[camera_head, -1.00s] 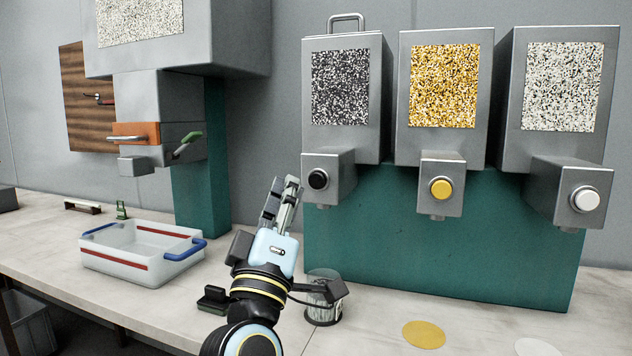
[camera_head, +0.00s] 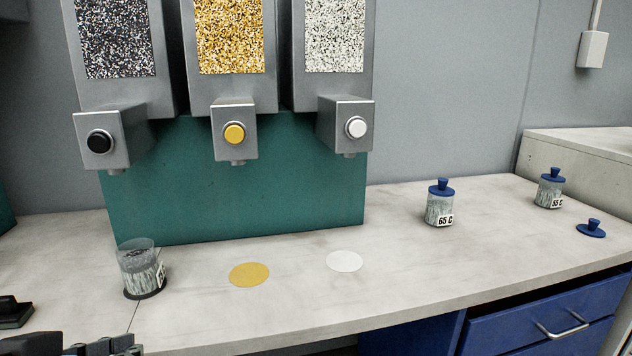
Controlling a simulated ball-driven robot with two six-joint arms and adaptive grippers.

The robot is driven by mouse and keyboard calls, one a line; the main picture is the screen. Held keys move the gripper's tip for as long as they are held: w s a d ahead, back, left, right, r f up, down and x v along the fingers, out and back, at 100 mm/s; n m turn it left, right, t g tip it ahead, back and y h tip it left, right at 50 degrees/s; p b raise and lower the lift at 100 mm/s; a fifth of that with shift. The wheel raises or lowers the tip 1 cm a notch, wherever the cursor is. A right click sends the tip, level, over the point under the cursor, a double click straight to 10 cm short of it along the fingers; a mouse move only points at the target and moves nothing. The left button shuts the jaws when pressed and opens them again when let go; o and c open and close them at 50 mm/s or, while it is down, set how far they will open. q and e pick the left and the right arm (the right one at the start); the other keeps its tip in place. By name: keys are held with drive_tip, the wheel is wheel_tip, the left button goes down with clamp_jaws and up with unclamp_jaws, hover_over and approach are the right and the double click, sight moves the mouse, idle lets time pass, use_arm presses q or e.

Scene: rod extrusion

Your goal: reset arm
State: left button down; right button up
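Part of a dark grey gripper (camera_head: 100,346), which I take to be my left, shows at the bottom left edge of the head view. Most of it is cut off, and I cannot see whether its fingers are apart. No object shows in it. It is in front of and below an open clear jar (camera_head: 142,272) with a label, standing on a dark round spot at the left of the table. My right gripper is not in view.
Lidded jars marked 65 C (camera_head: 440,205) and 55 C (camera_head: 550,190) and a loose blue lid (camera_head: 591,229) are at right.

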use_arm(q)
drive_tip(key=s+a+f+m+g+y, duration=0.1)
drive_tip(key=s+a+f+g+y, duration=0.2)
drive_tip(key=s, duration=0.5)
drive_tip(key=s+a+f+m+g, duration=0.1)
drive_tip(key=s+a+f+g, duration=0.1)
drive_tip(key=s+f+g, duration=0.45)
drive_tip(key=s+a+f, duration=0.1)
drive_tip(key=s+f, duration=0.1)
drive_tip(key=f, duration=0.9)
drive_tip(key=s+a+f, duration=0.1)
drive_tip(key=s+f, duration=0.1)
drive_tip(key=f, duration=0.9)
drive_tip(key=s+a+f+n, duration=0.1)
drive_tip(key=s+f, duration=1.5)
drive_tip(key=s, duration=0.2)
drive_tip(key=shift+a+g, duration=0.15)
drive_tip(key=shift+g, duration=0.2)
